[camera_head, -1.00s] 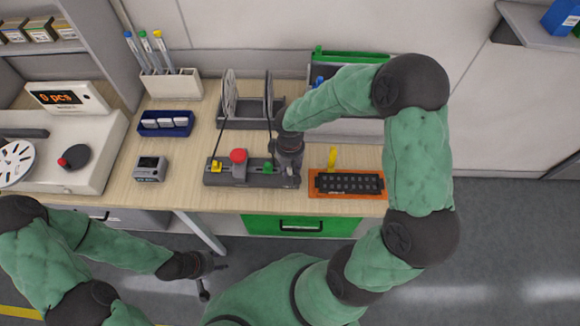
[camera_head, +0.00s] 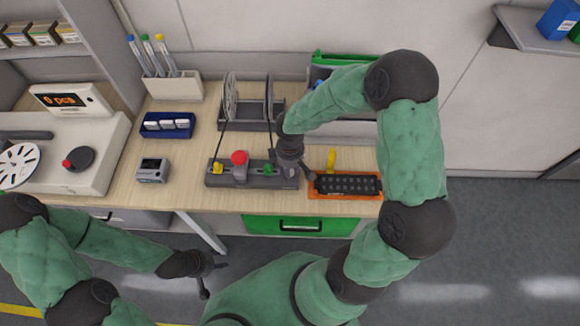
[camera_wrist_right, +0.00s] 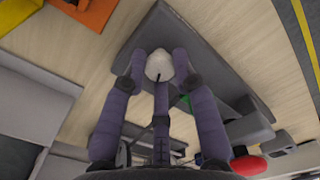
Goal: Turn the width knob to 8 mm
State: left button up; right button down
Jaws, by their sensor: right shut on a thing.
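The grey feeder fixture (camera_head: 222,180) lies on the wooden bench, with a red knob (camera_head: 239,158), a yellow part (camera_head: 217,168) and a green part (camera_head: 268,168) on it. My right gripper (camera_head: 297,178) is over the fixture's right end and hides the knob there in the head view. In the right wrist view, a pale rounded knob (camera_wrist_right: 159,66) with a dark mark sits between the fingertips of my right gripper (camera_wrist_right: 158,70), which is shut on it. No scale value is readable. My left gripper (camera_head: 213,280) is open and empty, in front of the bench.
Two reels (camera_head: 231,95) stand in a holder behind the fixture. An orange tray (camera_head: 345,195) with a black block is close on the right. A small grey display box (camera_head: 152,170) and a blue box (camera_head: 167,125) are on the left. A counter (camera_head: 68,100) reads "0 pcs".

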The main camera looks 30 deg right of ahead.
jog(key=shift+n+p, duration=0.7)
jog(key=shift+n, duration=0.9)
jog(key=shift+n, duration=0.3)
jog(key=c, duration=1)
grip_release()
notch_tip(320, 180, up, 12)
